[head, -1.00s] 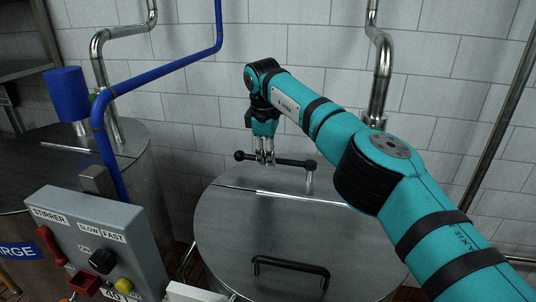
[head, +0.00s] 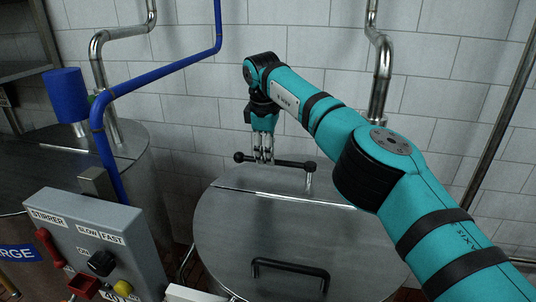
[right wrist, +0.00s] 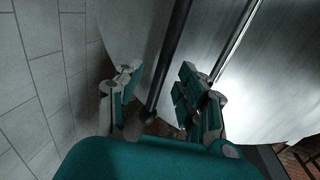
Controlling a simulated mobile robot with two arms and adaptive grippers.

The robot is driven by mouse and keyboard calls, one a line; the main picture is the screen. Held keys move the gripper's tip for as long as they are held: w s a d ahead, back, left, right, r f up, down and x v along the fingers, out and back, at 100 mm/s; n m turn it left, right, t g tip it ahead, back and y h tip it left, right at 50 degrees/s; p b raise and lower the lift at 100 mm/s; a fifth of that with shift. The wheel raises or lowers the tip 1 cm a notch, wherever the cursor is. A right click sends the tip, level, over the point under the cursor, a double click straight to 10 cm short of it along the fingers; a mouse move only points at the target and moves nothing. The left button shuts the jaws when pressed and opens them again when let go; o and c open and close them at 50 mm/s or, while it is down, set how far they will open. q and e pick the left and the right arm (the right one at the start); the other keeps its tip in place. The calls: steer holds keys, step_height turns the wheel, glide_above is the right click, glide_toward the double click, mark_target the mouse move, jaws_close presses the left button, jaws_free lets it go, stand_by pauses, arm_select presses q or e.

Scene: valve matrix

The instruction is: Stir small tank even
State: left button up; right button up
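The small steel tank (head: 300,222) stands in the middle of the head view under a round lid with a black handle (head: 290,268). A dark bar with ball ends (head: 288,163) rises on a post at the lid's back edge. My right gripper (head: 262,158) points down at the bar's left part. In the right wrist view the bar (right wrist: 172,60) passes between the two spread fingers (right wrist: 158,100), with gaps visible on both sides. The gripper looks open around the bar, not closed on it. My left gripper is not in view.
A grey stirrer control box (head: 110,240) with a black knob (head: 101,263) and a red switch stands at the lower left. A larger tank (head: 115,140) and a blue pipe (head: 165,70) are behind it. A tiled wall closes the back, with a steel pipe (head: 380,80).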

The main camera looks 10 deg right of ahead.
step_height(320, 180, up, 6)
steer(key=s, duration=0.1)
steer(key=shift+a, duration=0.25)
steer(key=shift+f, duration=0.1)
stand_by(1.0)
